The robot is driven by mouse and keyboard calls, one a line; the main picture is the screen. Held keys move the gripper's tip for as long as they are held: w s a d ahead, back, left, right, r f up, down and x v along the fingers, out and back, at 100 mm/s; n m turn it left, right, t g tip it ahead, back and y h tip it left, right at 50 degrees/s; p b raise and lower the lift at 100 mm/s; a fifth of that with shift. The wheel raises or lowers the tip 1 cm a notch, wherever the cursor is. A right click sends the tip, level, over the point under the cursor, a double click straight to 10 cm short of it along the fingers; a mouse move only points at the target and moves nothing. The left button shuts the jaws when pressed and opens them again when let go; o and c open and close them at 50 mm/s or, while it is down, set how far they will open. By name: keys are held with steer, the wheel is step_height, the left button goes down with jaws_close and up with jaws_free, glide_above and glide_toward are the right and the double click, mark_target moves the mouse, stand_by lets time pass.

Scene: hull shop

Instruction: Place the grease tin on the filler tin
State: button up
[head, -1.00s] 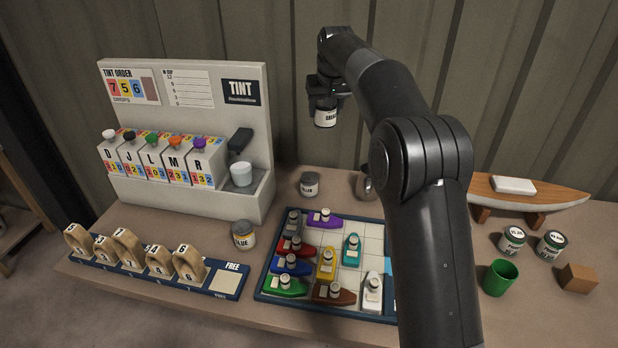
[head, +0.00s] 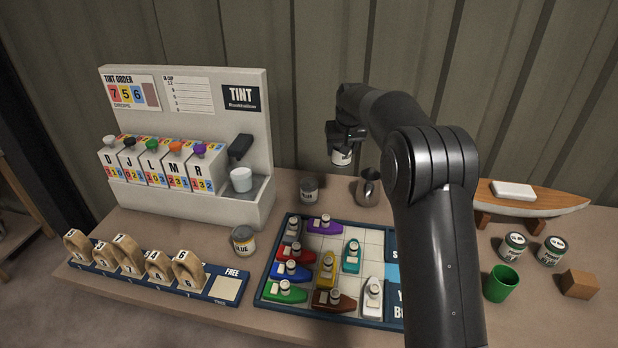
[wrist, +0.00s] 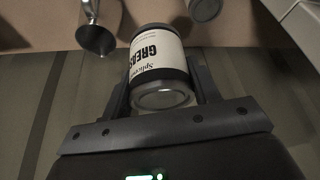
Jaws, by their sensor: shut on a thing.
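The grease tin (wrist: 160,65), with a white label reading GREASE, is held between the fingers of my gripper (wrist: 163,100). In the head view the grease tin (head: 342,158) hangs below my gripper (head: 345,140), above the back of the bench and partly covered by the fingers. A small grey tin with a pale label, which looks like the filler tin (head: 309,188), stands on the bench to the left and lower; its label is too small to read surely. In the wrist view this tin (wrist: 205,8) shows partly at the top edge, apart from the grease tin.
A metal jug (head: 368,188) stands close to the right of the filler tin. The tint machine (head: 258,95) rises at left. A boat puzzle tray (head: 372,230) lies in front, with a glue tin (head: 243,240) left of it. A model hull (head: 540,200) stands at right.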

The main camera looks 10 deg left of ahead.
steer(key=a+f, duration=0.2)
steer(key=a, duration=0.1)
steer(key=w+a+f, duration=0.1)
steer(key=a+f, duration=0.1)
steer(key=a, duration=0.2)
steer(key=a+f, duration=0.2)
steer(key=a, duration=0.1)
steer(key=shift+w+a+f, duration=0.15)
steer(key=shift+w, duration=0.15)
steer(key=shift+f, duration=2)
steer(key=shift+f, duration=0.1)
steer(key=o, duration=1.2)
